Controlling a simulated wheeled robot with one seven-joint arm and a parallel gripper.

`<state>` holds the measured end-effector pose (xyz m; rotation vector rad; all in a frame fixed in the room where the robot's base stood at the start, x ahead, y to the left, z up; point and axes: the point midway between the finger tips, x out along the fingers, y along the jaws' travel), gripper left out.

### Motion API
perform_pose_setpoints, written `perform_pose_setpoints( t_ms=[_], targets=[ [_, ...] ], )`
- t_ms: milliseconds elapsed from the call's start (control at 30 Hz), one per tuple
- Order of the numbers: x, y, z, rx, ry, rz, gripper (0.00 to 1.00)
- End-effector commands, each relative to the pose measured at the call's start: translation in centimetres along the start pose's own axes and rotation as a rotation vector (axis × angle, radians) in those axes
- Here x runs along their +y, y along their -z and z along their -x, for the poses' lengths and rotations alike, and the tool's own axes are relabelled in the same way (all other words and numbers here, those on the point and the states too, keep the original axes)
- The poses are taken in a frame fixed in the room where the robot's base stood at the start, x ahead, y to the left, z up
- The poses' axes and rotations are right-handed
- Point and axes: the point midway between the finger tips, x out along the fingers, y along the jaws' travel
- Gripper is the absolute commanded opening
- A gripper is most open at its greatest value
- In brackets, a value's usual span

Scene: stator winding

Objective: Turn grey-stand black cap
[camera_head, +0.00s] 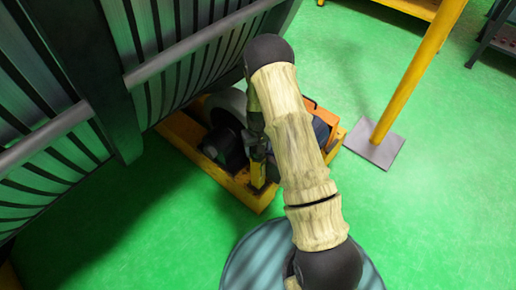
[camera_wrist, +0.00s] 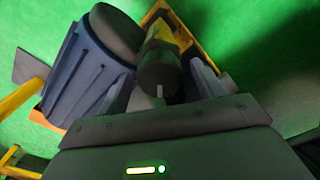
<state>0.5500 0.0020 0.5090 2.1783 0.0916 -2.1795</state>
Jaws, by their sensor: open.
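A dark, round cap-like cylinder (camera_wrist: 160,72) with a small pale pin on its near end shows in the middle of the wrist view. It sits against a yellow part (camera_wrist: 162,32); I cannot make out a grey stand. My gripper (camera_wrist: 160,88) is open, with one finger on each side of the dark cylinder. I cannot tell whether either finger touches it. In the head view my gripper (camera_head: 259,158) is at the machine in the yellow frame, partly hidden by my arm, and the cap cannot be made out there.
A blue ribbed motor (camera_wrist: 88,75) is close on the left in the wrist view. The yellow frame (camera_head: 210,166) also carries a grey wheel (camera_head: 228,106) and an orange box (camera_head: 320,113). Dark slatted panels (camera_head: 130,75) stand at left. A yellow post (camera_head: 415,75) stands at right.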

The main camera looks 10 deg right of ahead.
Motion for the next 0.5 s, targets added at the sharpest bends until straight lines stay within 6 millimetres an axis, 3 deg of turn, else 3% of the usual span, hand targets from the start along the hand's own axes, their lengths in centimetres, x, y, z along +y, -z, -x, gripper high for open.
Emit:
perform_pose_setpoints(
  t_ms=[500],
  targets=[
    [0.0, 0.1, 9.3, 0.004, -0.001, 0.000, 0.68]
  ],
)
